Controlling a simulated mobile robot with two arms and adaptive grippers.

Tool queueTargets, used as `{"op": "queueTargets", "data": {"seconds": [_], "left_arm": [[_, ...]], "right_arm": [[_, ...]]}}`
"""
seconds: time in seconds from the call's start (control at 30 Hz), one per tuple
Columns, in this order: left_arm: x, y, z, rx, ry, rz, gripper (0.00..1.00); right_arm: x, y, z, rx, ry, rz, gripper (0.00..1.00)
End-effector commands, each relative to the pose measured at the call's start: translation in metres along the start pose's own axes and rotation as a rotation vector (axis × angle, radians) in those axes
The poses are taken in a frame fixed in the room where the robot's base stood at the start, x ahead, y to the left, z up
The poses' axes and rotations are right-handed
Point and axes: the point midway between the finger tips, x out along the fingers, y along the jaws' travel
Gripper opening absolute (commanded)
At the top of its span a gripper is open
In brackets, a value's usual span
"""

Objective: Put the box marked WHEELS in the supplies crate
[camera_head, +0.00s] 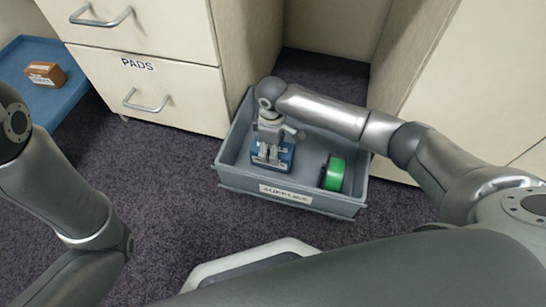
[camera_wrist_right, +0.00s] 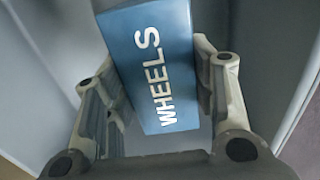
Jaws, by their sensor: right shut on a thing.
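The blue box marked WHEELS (camera_wrist_right: 155,70) is between the fingers of my right gripper (camera_wrist_right: 160,105), and its white lettering shows in the right wrist view. In the head view my right gripper (camera_head: 270,150) reaches down inside the grey supplies crate (camera_head: 240,178), shut on the blue box (camera_head: 284,155). The box is within the crate walls at the left side; I cannot tell whether it touches the crate floor. The crate has a white label on its front wall. My left arm shows at the left of the head view, but its gripper is out of view.
A green spool (camera_head: 333,175) with black sides is in the crate's right part. A drawer cabinet marked PADS (camera_head: 165,85) stands close behind the crate on the left. A blue tray (camera_head: 60,100) at far left holds an orange-brown box (camera_head: 45,74). Carpet in front is clear.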

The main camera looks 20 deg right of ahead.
Motion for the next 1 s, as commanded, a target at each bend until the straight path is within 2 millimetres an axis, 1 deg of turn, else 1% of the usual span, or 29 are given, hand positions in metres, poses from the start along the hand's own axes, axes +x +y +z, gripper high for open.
{"op": "queueTargets", "data": {"seconds": [0.17, 0.33, 0.63, 0.77, 0.8, 0.93, 1.0], "left_arm": [[-0.007, 0.003, -0.008, 0.002, 0.015, 0.004, 0.0], [-0.023, 0.006, -0.013, 0.001, 0.014, 0.004, 0.0], [-0.021, 0.006, -0.013, 0.001, 0.015, 0.005, 0.0], [-0.02, 0.006, -0.012, 0.001, 0.015, 0.005, 0.0], [-0.021, 0.006, -0.013, 0.001, 0.015, 0.005, 0.0], [-0.021, 0.006, -0.013, 0.001, 0.015, 0.005, 0.0], [-0.021, 0.006, -0.013, 0.001, 0.014, 0.005, 0.0]], "right_arm": [[0.017, 0.0, 0.0, 0.0, 0.001, 0.0, 0.23], [0.036, 0.0, -0.001, 0.0, 0.001, 0.001, 0.23], [0.036, 0.0, -0.001, 0.0, 0.002, 0.001, 0.23], [0.039, 0.0, -0.001, 0.001, 0.001, 0.0, 0.23], [0.039, 0.0, -0.001, 0.001, 0.001, 0.0, 0.57], [0.039, 0.0, 0.0, 0.001, 0.001, 0.0, 0.73], [0.039, 0.0, 0.0, 0.001, 0.001, 0.0, 0.73]]}}
